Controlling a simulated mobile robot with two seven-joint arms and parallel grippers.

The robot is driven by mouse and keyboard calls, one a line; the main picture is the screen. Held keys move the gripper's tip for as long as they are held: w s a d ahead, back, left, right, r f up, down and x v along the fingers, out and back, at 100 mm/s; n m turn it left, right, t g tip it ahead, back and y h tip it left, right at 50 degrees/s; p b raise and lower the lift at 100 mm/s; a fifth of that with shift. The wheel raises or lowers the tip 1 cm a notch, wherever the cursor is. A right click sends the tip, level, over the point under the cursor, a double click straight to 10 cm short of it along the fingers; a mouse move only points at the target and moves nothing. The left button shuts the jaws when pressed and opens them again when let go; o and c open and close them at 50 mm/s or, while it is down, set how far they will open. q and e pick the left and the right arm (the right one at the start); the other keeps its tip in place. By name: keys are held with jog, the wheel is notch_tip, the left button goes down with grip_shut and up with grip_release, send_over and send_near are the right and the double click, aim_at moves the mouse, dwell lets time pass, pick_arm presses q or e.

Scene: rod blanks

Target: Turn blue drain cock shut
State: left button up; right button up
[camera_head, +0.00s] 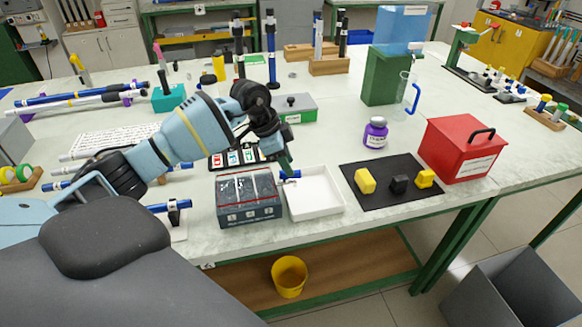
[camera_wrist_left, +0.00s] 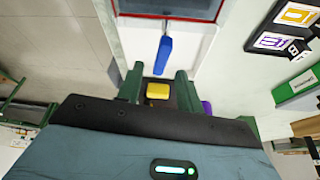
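The blue drain cock (camera_head: 291,174) sticks out from the right side of a grey tank (camera_head: 250,212) with a clear top, above the white tray (camera_head: 318,208). In the left wrist view its blue handle (camera_wrist_left: 163,55) points away from the tank wall, slightly tilted. My left gripper (camera_head: 287,164) is right at the cock in the head view. In the left wrist view the left gripper (camera_wrist_left: 159,75) has its two green fingers apart, with the handle's free end at the gap between the fingertips. I cannot tell whether they touch it. My right gripper is not in view.
Right of the tray, a black mat (camera_head: 390,198) holds yellow and black blocks. A card rack (camera_head: 235,159) and a green box (camera_head: 296,107) are behind the tank. The bench's front edge is close.

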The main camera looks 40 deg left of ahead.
pick_arm(q)
jog(key=shift+x, duration=1.25)
jog(key=shift+c, duration=0.5)
grip_shut()
